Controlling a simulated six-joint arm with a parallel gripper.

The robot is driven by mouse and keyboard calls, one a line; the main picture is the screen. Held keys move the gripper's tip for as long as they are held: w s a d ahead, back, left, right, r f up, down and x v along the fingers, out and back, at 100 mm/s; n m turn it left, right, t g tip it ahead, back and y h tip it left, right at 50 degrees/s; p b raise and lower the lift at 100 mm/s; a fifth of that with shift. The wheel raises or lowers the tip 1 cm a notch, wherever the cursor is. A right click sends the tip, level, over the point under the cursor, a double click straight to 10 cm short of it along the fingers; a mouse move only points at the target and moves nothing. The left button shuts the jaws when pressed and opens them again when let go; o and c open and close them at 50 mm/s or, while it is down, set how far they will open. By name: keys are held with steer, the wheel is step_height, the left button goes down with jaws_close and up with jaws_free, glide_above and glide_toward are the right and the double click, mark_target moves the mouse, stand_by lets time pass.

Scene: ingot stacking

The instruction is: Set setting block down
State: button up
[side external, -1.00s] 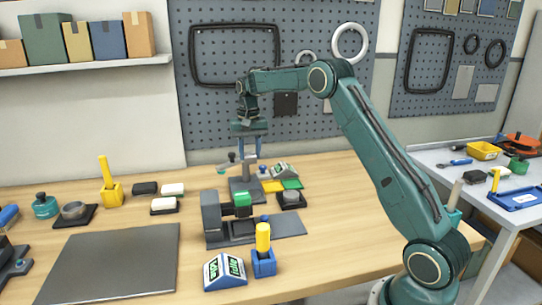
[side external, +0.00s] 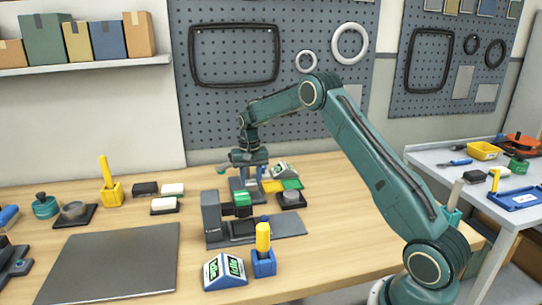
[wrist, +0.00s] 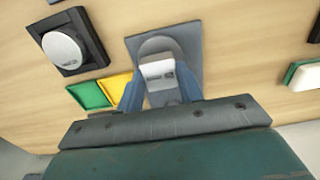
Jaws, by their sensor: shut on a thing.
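My gripper (wrist: 158,93) is shut on a small light-grey block with a dark label, which I take to be the setting block (wrist: 157,69), between its two blue fingers. In the wrist view the block is in front of a grey plate (wrist: 190,50) with a rounded darker part on it. I cannot tell whether the block touches the plate. In the side external view my gripper (side external: 246,175) points down, low over the grey plate at the back of the bench. The block is too small to make out there.
A black base with a round silver top (wrist: 63,49) lies left of the plate in the wrist view. Green (wrist: 88,95) and yellow (wrist: 118,86) squares lie close by. In the side external view a grey press-like fixture (side external: 211,218) stands in front. A dark mat (side external: 110,260) is bare.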

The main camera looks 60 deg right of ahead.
mark_target(251, 182)
steer(key=shift+f, duration=0.9)
steer(key=shift+f, duration=0.2)
steer(key=o, duration=1.2)
steer(key=shift+r, duration=0.1)
step_height(251, 182, up, 12)
steer(key=shift+r, duration=0.1)
